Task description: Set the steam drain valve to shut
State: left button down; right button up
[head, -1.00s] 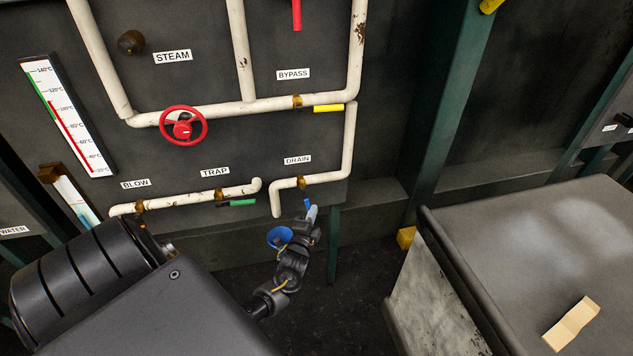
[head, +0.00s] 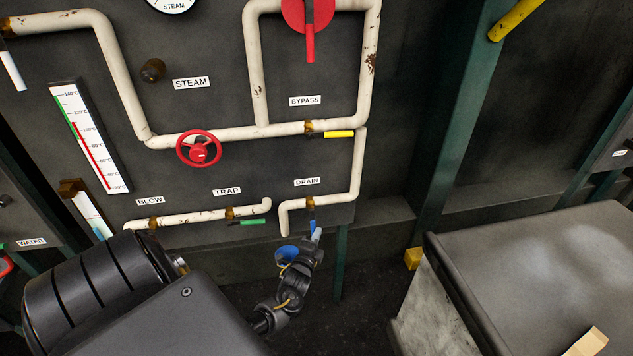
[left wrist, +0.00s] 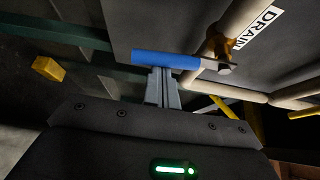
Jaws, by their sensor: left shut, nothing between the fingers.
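The drain valve's blue lever (head: 312,223) hangs down from its brass body (head: 310,202) on the white pipe, under the DRAIN label (head: 307,182). It stands roughly crosswise to the level stretch of pipe. My left gripper (head: 317,235) is shut and empty, with its fingertips at the lever's lower part, on the right side in the head view. In the left wrist view the blue lever (left wrist: 165,61) lies across the ends of the shut fingers (left wrist: 162,82). They look touching or very close; I cannot tell which. My right gripper is not in view.
A green trap lever (head: 253,222), a yellow lever (head: 338,134) and a red handwheel (head: 199,148) are on the same panel. A grey-topped cabinet (head: 530,260) stands at right, with dark open floor between it and my arm.

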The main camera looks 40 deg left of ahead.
pick_arm(q)
jog(key=s+d, duration=0.6)
jog(key=d, duration=0.1)
jog(key=shift+s+b, duration=0.2)
jog(key=shift+b, duration=0.2)
jog(key=s+d+f+n+g+h, duration=0.2)
jog(key=s+f+n+g, duration=0.15)
jog(key=f, duration=0.45)
jog(key=s+d+f+n+g+h, duration=0.1)
jog(key=s+d+f+n+g, duration=0.1)
jog(key=s+f, duration=0.5)
jog(key=s+d+f+n+g+h, duration=0.2)
jog(key=f+n, duration=0.1)
jog(key=f, duration=0.7)
jog(key=s+d+f+g+h, duration=0.1)
jog(key=s+f, duration=0.3)
jog(key=s, duration=0.5)
jog(key=s+d+f+n+g, duration=0.1)
jog(key=s+d+f+g, duration=0.3)
jog(key=s, duration=0.5)
jog(key=s+d+f+n+g+h, duration=0.1)
jog(key=s+d+f+g, duration=0.1)
jog(key=s, duration=0.8)
notch_tip(320, 180, down, 3)
jog(key=shift+d+r+g+h, duration=0.1)
jog(key=shift+d+g+h, duration=0.2)
jog(key=shift+g, duration=0.15)
